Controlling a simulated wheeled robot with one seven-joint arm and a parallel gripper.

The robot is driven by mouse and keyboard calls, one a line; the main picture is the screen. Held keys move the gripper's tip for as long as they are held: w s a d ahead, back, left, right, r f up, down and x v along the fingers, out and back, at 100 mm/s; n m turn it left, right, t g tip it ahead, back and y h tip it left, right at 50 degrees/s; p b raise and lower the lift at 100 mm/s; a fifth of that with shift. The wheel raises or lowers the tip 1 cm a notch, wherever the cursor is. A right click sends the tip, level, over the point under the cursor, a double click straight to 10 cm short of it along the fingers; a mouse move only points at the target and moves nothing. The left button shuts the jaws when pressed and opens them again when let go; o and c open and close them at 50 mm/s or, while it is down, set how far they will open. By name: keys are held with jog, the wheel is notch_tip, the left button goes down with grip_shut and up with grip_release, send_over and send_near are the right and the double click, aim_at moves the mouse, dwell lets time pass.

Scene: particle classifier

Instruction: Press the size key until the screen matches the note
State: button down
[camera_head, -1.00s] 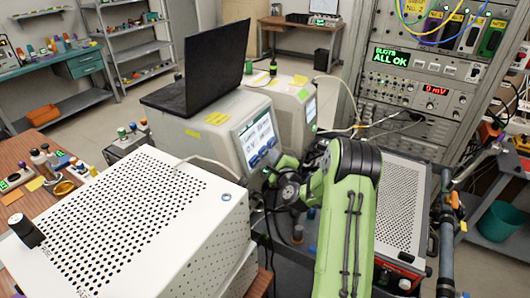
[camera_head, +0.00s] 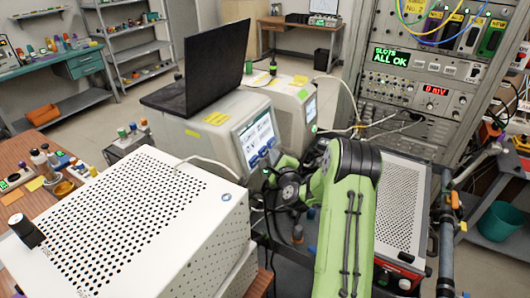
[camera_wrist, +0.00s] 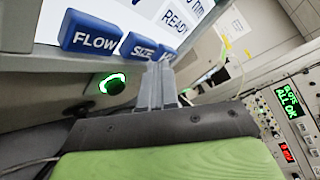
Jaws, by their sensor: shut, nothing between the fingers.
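The classifier (camera_head: 205,125) is a pale box with a screen (camera_head: 258,134) on its front and a laptop on top. In the wrist view, the blue keys FLOW (camera_wrist: 90,36) and SIZE (camera_wrist: 138,46) sit below the screen, with a third key partly hidden. The visible screen corner reads "READY" and "nm"; the number is cut off. My gripper (camera_wrist: 160,68) is shut and empty, its tips close by the lower right of SIZE; I cannot tell if they touch. A yellow note (camera_head: 215,118) lies on the classifier; its writing is unreadable.
A green-lit round button (camera_wrist: 112,84) is left of my fingers. A perforated white box (camera_head: 140,215) stands at front left. A second instrument (camera_head: 286,100) is behind the classifier. The rack (camera_head: 435,80) at right shows "SLOTS ALL OK".

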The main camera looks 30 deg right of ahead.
jog(key=shift+w+a+f+p, duration=0.1)
jog(key=shift+w+a+p, duration=0.1)
jog(key=shift+w+p, duration=0.15)
jog(key=shift+w+a+f+p, duration=0.15)
jog(key=shift+w+a+p, duration=0.25)
jog(key=shift+w+p, duration=0.3)
dwell(1.0)
jog(key=shift+s, duration=0.1)
jog(key=shift+s+d+r+b, duration=0.25)
jog(key=shift+s+d+b, duration=0.35)
jog(key=shift+s+b, duration=0.45)
jog(key=shift+w, duration=0.1)
jog(key=shift+s+d+r+b, duration=0.2)
jog(key=shift+s+d+b, duration=0.2)
jog(key=shift+s+b, duration=0.25)
jog(key=shift+s+d+r+b, duration=0.25)
jog(key=shift+s+d+b, duration=0.25)
jog(key=shift+s, duration=0.25)
jog(key=shift+s+d+r+b, duration=0.2)
jog(key=shift+s+d+b, duration=0.15)
jog(key=shift+s+b, duration=0.3)
